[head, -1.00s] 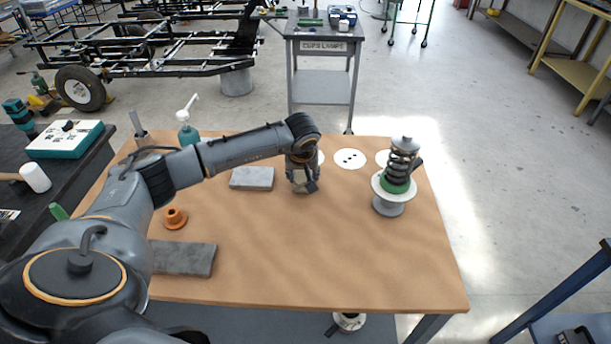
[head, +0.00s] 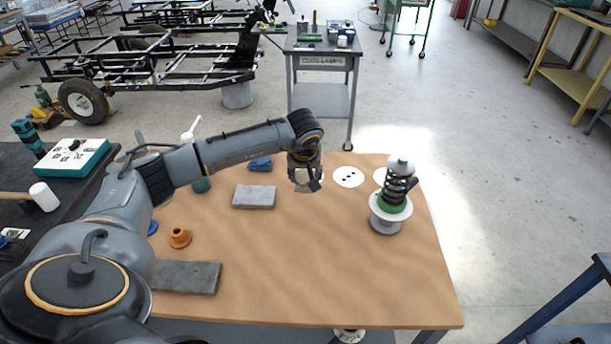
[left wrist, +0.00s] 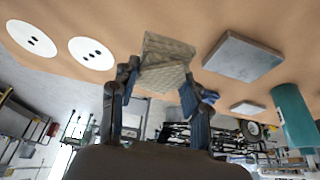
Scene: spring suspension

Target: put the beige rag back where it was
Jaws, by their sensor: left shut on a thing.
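The beige rag (head: 303,184) is between the fingers of my left gripper (head: 306,180), near the back middle of the wooden table (head: 330,260). In the left wrist view the rag (left wrist: 166,62) is a pale, ribbed, folded piece between the fingertips of my left gripper (left wrist: 158,95), which is shut on it. I cannot tell whether the rag touches the table top. My right gripper is not in view.
A blue cloth (head: 260,163) and a grey block (head: 254,196) lie left of the gripper. White discs with dark holes (head: 348,176) are to its right, and a spring assembly (head: 396,190) stands further right. The front middle of the table is clear.

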